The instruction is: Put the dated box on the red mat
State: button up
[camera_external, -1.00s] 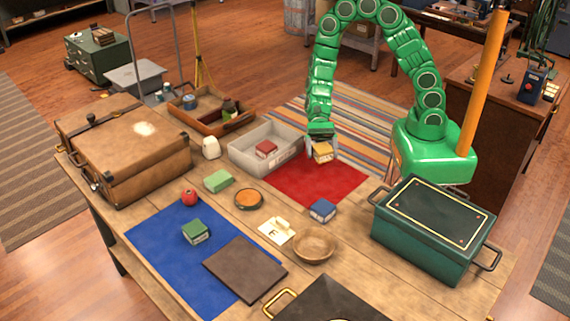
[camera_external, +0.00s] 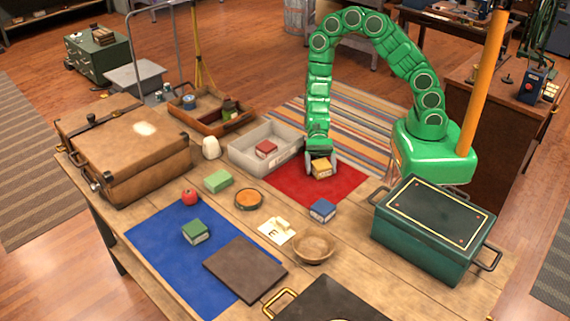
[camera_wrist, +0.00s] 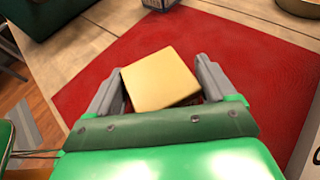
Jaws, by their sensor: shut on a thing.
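A small yellow box with a pale side (camera_external: 321,167) is between the fingers of my gripper (camera_external: 321,163). In the wrist view the yellow box (camera_wrist: 160,79) sits slightly turned between the two grey fingers of my gripper (camera_wrist: 160,88), which is shut on it. The red mat (camera_external: 290,187) lies under the box, and it fills much of the wrist view (camera_wrist: 250,70). The box is at or just above the mat's surface; I cannot tell whether it touches. No date can be read on any box.
A grey bin (camera_external: 245,158) holding a red box (camera_external: 266,149) stands left of the mat. A blue box (camera_external: 322,210) is near the mat's front corner. A dark green chest (camera_external: 425,240) stands to the right.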

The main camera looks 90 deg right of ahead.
aim_at(321, 161)
jog(key=shift+f, duration=0.15)
jog(key=o, duration=0.9)
jog(key=shift+d+r, duration=0.35)
jog(key=shift+d, duration=0.2)
jog(key=v, duration=0.4)
jog(key=shift+r, duration=0.25)
notch_tip(321, 161, up, 4)
jog(key=shift+f, duration=0.25)
jog(key=shift+r, duration=1.55)
jog(key=shift+a, duration=0.1)
